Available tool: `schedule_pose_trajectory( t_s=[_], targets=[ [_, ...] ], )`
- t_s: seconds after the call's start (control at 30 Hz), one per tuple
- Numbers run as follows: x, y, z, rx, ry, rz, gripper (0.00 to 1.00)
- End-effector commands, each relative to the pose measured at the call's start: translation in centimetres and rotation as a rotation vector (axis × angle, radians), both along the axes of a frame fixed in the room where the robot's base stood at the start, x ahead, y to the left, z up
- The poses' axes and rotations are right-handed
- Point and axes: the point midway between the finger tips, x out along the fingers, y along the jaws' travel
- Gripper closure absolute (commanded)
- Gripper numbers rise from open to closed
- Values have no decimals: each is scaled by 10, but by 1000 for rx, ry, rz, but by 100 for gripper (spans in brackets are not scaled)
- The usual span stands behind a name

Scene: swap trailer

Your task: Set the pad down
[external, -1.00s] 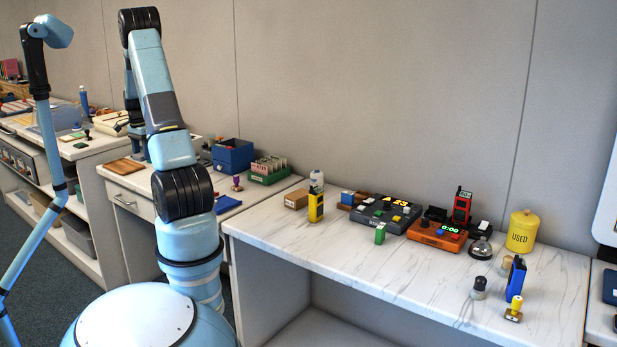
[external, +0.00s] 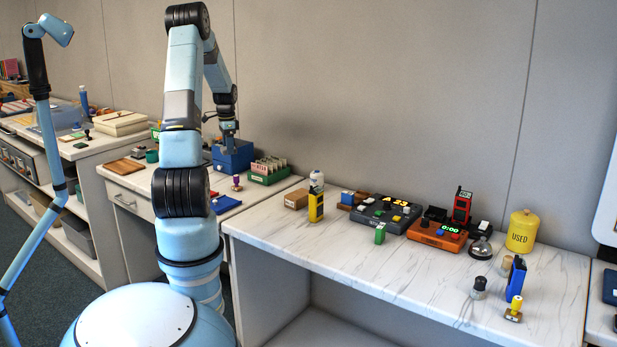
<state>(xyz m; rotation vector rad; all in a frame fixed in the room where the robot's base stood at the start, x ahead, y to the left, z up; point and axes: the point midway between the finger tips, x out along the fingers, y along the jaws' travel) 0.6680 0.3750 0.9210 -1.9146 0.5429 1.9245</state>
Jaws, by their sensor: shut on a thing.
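My gripper (external: 229,128) points down just above the blue bin (external: 236,161) at the back of the left desk. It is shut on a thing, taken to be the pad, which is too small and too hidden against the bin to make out. I cannot tell whether the held thing is above the bin's rim or inside it.
A brown board (external: 125,166) and a green cup (external: 152,156) are to the left. The marble counter (external: 340,265) has free room in front.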

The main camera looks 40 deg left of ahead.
Motion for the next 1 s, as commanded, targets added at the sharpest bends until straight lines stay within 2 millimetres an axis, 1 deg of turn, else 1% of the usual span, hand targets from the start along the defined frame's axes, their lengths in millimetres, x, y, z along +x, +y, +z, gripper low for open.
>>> schedule_pose_trajectory(
  t_s=[0.03, 0.17, 0.2, 0.37, 0.4, 0.47, 0.5, 0.57, 0.6, 0.67, 0.7, 0.73, 0.8, 0.87, 0.9, 0.97, 1.0],
  targets=[
    [14, -22, 0, -1, 0, -45, 66],
    [41, -72, 0, -2, 1, -147, 66],
    [49, -88, 0, -2, 1, -178, 66],
    [74, -154, 0, -3, 2, -306, 66],
    [79, -171, 0, -4, 1, -338, 66],
    [86, -196, 0, -3, 2, -385, 66],
    [91, -213, 0, -4, 1, -417, 66],
    [96, -239, 0, -4, 1, -466, 66],
    [99, -257, 0, -3, 1, -498, 66],
    [102, -282, 0, -3, 2, -546, 66],
    [103, -300, 0, -3, 1, -578, 66],
    [104, -313, 0, -3, 1, -602, 66],
    [105, -344, 0, -4, 1, -659, 66],
    [104, -371, 0, -4, 2, -707, 66],
    [103, -388, 0, -3, 2, -739, 66],
    [101, -415, 0, -4, 1, -789, 66],
    [99, -432, 0, -4, 1, -822, 66]
  ],
)
